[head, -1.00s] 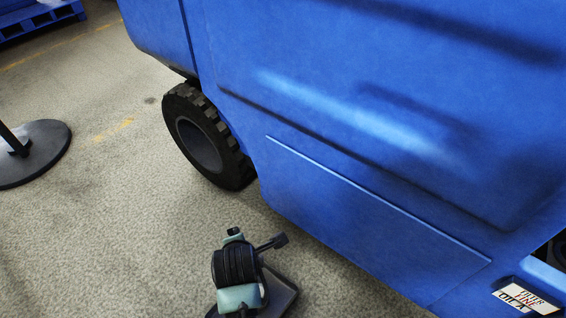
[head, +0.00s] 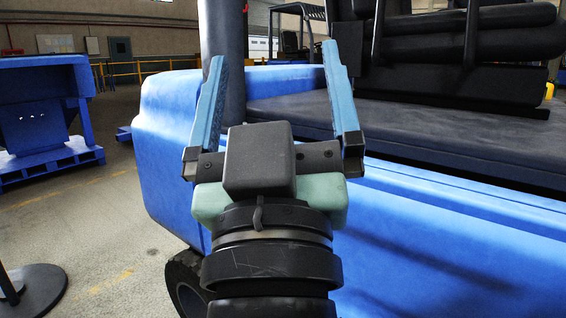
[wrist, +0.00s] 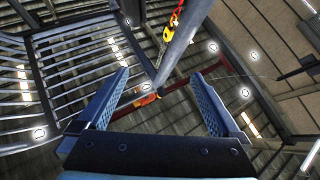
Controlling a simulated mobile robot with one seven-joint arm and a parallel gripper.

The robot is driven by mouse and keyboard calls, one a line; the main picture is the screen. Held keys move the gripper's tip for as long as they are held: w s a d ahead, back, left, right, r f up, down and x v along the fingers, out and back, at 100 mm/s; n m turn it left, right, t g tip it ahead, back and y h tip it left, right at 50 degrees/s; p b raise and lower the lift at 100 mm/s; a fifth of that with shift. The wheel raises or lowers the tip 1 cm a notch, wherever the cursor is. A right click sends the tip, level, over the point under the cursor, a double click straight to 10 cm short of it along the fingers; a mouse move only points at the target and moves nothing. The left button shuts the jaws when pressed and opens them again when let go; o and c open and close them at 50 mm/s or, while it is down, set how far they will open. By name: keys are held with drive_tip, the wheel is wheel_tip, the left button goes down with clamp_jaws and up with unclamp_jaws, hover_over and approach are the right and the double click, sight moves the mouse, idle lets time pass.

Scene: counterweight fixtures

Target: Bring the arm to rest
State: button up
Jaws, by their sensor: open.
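My gripper (head: 270,95) stands raised in the middle of the head view, its two blue fingers spread wide and pointing up. Nothing is between the fingers. In the wrist view my gripper (wrist: 160,95) is also open and empty, facing up toward the roof. Behind it in the head view is a large blue vehicle (head: 170,150) with a dark flat deck (head: 290,110). I cannot tell from the picture whether the fingers touch the vehicle; they appear in front of it.
A dark post (head: 222,60) rises behind the left finger, and a grey post (wrist: 183,40) crosses the wrist view above. A black seat (head: 460,50) is at the right. A blue pallet (head: 50,170) and a round black stand base (head: 38,290) are at the left, with open floor between.

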drive_tip(key=s+r+m+t, duration=0.2)
drive_tip(key=s+r, duration=0.3)
drive_tip(key=r, duration=0.1)
wheel_tip(320, 180, up, 37)
drive_tip(key=p, duration=3.8)
drive_tip(key=shift+d+r, duration=0.2)
drive_tip(key=shift+d, duration=0.1)
drive_tip(key=shift+w, duration=0.1)
drive_tip(key=shift+c, duration=0.2)
